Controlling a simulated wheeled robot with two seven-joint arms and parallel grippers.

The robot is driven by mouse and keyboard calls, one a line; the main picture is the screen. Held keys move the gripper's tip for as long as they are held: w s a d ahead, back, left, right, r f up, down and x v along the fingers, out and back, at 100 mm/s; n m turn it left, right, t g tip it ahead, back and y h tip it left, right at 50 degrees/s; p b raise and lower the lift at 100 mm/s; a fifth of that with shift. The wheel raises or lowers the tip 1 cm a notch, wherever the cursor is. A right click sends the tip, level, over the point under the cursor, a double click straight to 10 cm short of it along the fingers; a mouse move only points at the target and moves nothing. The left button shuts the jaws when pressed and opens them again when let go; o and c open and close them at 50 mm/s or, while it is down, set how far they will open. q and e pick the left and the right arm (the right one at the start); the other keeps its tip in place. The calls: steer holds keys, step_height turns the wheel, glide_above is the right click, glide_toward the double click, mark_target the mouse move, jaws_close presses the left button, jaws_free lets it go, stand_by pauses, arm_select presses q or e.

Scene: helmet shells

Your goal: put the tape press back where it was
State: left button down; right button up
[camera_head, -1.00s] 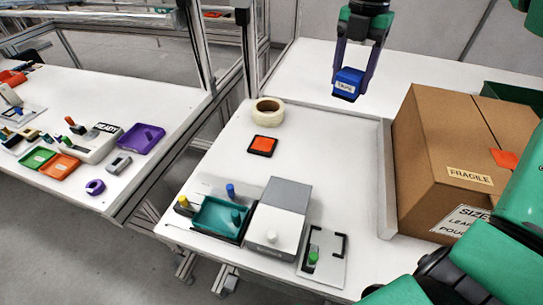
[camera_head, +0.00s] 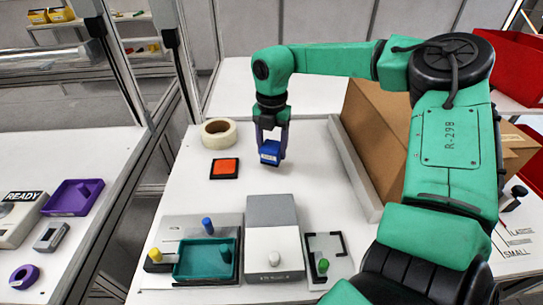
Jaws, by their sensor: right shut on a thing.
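The tape press appears to be the small blue block (camera_head: 270,152), with a white label on its front that read like "TAPE" in the earlier view. My right gripper (camera_head: 271,143) points down and is shut on it, one finger on each side. The block is upright, just right of the orange pad in its black frame (camera_head: 224,168). I cannot tell whether it touches the white table (camera_head: 310,160) or hangs slightly above it. My left gripper is not in view.
A tape roll (camera_head: 218,132) lies behind the orange pad. In front stand a teal tray (camera_head: 205,259), a grey-white box (camera_head: 273,236) and a black bracket plate with a green peg (camera_head: 325,254). A cardboard carton (camera_head: 378,130) stands right, partly behind my arm.

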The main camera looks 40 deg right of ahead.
mark_target(272, 157)
step_height(272, 157, down, 3)
steer(key=shift+f, duration=0.1)
steer(key=shift+f, duration=0.1)
steer(key=o, duration=1.2)
steer(key=shift+r, duration=0.2)
step_height(272, 157, up, 12)
steer(key=shift+r, duration=0.1)
steer(key=shift+a, duration=0.1)
